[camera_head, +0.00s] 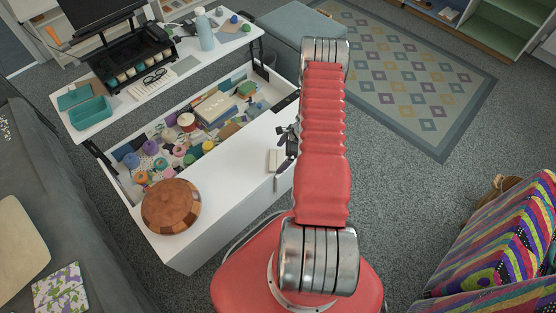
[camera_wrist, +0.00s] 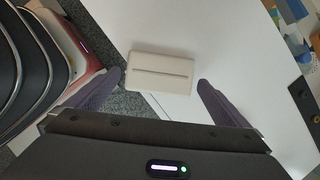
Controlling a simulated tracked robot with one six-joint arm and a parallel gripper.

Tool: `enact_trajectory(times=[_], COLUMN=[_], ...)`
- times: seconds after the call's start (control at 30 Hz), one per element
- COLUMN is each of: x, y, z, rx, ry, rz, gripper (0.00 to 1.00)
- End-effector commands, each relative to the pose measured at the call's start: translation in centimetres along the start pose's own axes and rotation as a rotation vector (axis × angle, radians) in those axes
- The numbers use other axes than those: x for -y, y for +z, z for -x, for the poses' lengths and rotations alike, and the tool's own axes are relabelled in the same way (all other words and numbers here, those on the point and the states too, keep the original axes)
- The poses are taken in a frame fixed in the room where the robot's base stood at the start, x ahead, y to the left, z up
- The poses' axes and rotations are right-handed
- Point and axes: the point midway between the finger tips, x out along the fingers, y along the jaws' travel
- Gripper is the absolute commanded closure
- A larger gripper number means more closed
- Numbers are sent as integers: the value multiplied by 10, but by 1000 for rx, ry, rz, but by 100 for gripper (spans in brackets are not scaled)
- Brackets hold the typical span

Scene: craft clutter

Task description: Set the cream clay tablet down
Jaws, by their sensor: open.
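The cream clay tablet (camera_wrist: 160,72) is a flat, pale rectangular block with a long thin groove. In the wrist view it lies by the near edge of the white table top (camera_wrist: 215,40), its left end close to or slightly past that edge. My gripper (camera_wrist: 160,77) is open, with one purple-grey finger at each end of the tablet and visible gaps. In the head view the tablet (camera_head: 275,160) shows at the right edge of the white unit, beside my gripper (camera_head: 285,150), which my red arm partly hides.
A wooden bowl (camera_head: 171,206) stands on the unit's near left corner. The open tray behind (camera_head: 122,190) is crowded with yarn, pots and craft pieces. A desk (camera_head: 218,48) with a bottle stands beyond. The white top between bowl and tablet is clear.

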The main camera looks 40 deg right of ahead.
Motion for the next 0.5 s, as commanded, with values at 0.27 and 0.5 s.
enact_trajectory(times=[0.27, 0.5], x=[0, 0], y=[0, 0], z=[-20, -20], rx=[-1, -1], ry=[-1, -1], rz=[0, -1], gripper=[0, 0])
